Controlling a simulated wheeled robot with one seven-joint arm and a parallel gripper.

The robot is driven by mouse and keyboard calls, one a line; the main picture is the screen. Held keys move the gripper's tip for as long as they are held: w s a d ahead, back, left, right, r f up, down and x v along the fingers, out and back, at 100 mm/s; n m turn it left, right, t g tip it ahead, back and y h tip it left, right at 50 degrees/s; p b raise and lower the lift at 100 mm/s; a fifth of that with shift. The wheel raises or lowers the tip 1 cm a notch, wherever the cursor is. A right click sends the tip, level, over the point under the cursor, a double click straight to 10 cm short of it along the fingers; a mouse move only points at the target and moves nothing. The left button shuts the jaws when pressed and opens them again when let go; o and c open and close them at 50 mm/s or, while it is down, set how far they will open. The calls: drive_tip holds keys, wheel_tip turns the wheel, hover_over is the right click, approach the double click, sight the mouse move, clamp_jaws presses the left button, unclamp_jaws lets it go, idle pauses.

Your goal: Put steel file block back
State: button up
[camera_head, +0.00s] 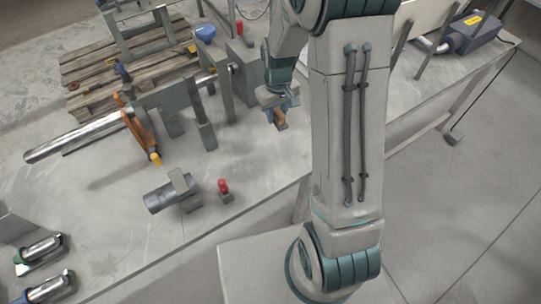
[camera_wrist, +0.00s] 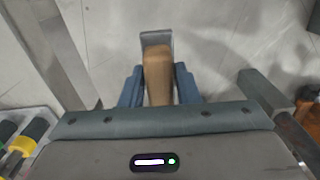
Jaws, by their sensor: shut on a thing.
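My gripper (camera_head: 278,103) is above the grey bench top, left of my arm's large upright link in the head view. It is shut on a small block with a brown body (camera_head: 281,123), which I take to be the steel file block. In the wrist view the block (camera_wrist: 158,75) sits between the two blue fingers of my gripper (camera_wrist: 159,88), with a grey metal end beyond the fingertips. In the head view the block looks held off the bench, but the exact gap is hard to tell. I cannot tell which spot is its own place.
The bench (camera_head: 250,165) has clear room below my gripper. To the left are grey uprights (camera_head: 203,125), a long steel tube (camera_head: 75,137) and an orange clamp (camera_head: 140,128). Nearer are a dark cylinder (camera_head: 170,194) and a red-topped piece (camera_head: 224,188). A pallet (camera_head: 85,75) lies behind.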

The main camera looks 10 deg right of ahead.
drive_tip(key=s+f+n+b, duration=0.3)
drive_tip(key=s+n+b, duration=0.2)
drive_tip(key=s+n, duration=1.4)
drive_tip(key=n, duration=0.4)
hover_over(277, 158)
wheel_tip(277, 158, down, 6)
drive_tip(key=shift+a+f+p, duration=0.1)
drive_tip(key=shift+f+p, duration=0.25)
drive_tip(key=shift+f, duration=1.7)
drive_tip(key=shift+f, duration=0.1)
drive_tip(key=o, duration=0.6)
drive_tip(key=shift+f, duration=0.1)
drive_tip(key=o, duration=0.4)
drive_tip(key=shift+o, duration=0.2)
